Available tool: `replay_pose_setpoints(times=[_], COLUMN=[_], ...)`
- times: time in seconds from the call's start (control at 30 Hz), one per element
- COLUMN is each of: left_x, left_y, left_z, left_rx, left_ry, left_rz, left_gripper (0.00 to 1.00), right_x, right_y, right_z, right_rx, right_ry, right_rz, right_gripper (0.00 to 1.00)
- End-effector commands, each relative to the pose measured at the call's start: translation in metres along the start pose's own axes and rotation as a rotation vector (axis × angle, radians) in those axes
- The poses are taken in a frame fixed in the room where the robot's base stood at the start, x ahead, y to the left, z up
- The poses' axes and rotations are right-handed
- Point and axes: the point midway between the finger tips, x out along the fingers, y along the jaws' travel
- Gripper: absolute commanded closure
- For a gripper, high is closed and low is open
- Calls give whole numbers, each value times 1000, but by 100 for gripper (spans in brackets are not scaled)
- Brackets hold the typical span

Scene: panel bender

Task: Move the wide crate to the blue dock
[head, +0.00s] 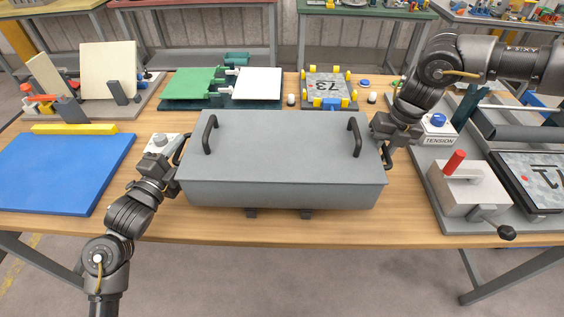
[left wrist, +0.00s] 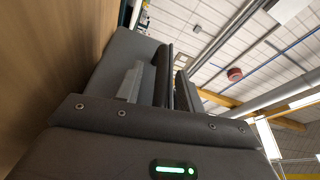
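The wide crate (head: 285,155) is a long grey box at the front middle of the wooden table, with two black handles on its top and dark handles at its ends. The blue dock (head: 60,172) is a flat blue panel with a yellow bar along its back edge, left of the crate. My left gripper (head: 175,165) is at the crate's left end, by its end handle; it also shows in the left wrist view (left wrist: 172,85), close against a grey surface. My right gripper (head: 388,142) is at the crate's right end handle. Whether either is closed on its handle is unclear.
A white button box (head: 160,143) stands behind my left gripper.

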Motion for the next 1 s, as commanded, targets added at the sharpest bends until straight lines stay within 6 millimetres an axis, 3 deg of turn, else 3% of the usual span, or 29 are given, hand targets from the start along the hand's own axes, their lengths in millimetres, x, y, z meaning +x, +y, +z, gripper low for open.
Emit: replay_pose_setpoints(times=[0.33,0.5,0.63,1.0], left_x=[3,3,3,3], left_y=[0,0,0,-3], left_z=[0,0,0,0], left_rx=[0,0,0,0], left_ry=[1,1,1,1], left_rz=[1,1,0,-4], left_gripper=[62,83,100,100], right_x=[3,3,3,1], right_y=[0,0,0,1], right_z=[0,0,0,1], right_rx=[0,0,0,0], right_ry=[0,0,0,-2], right_rz=[0,0,0,1], right_gripper=[77,98,100,100])
